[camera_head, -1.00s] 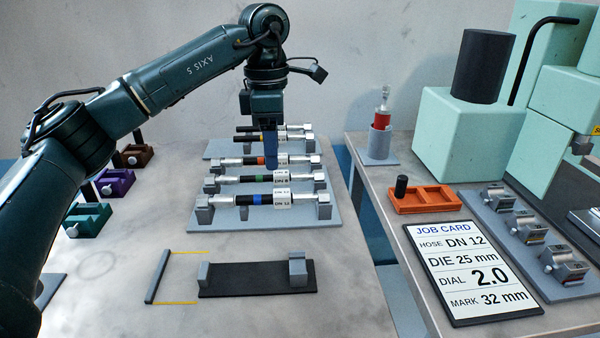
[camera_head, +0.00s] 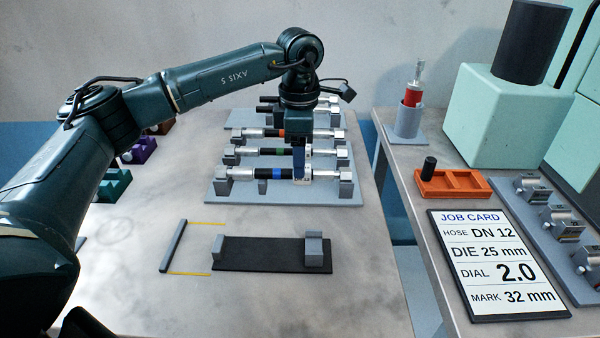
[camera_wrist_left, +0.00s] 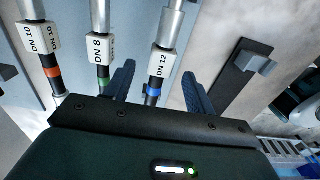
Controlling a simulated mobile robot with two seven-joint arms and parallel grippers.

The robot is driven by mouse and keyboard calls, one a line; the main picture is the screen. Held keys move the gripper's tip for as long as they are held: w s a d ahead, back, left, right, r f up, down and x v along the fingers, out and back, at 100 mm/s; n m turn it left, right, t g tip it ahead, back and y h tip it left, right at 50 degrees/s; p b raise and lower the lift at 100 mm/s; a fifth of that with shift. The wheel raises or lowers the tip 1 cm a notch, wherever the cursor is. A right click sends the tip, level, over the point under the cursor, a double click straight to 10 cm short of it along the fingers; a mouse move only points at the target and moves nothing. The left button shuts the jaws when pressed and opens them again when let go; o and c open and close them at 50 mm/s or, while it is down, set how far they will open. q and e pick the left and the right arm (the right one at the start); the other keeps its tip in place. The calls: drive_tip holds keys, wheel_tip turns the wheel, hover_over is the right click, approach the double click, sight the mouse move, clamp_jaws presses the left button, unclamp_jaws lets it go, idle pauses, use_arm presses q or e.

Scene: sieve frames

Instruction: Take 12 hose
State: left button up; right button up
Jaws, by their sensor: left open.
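The DN 12 hose (camera_head: 257,171), black with a blue band, a white tag and metal ends, lies across grey supports at the front of the hose rack (camera_head: 345,193). In the left wrist view the DN 12 hose (camera_wrist_left: 161,63) shows its tag and blue band between the two fingers. My left gripper (camera_head: 299,165) points down at this hose, near its tag, and partly hides it. In the left wrist view my left gripper (camera_wrist_left: 160,90) is open with nothing clamped. My right gripper is out of view.
The green-banded DN 8 hose (camera_head: 262,152) and orange-banded DN 10 hose (camera_head: 268,133) lie behind. A black plate with grey blocks (camera_head: 270,254) is in front. The job card (camera_head: 497,265), reading DN 12, and an orange tray (camera_head: 453,185) are on the right table.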

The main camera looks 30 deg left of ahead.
use_arm(q)
wheel_tip(320, 180, down, 3)
drive_tip(key=shift+f, duration=0.15)
clamp_jaws()
idle(0.6)
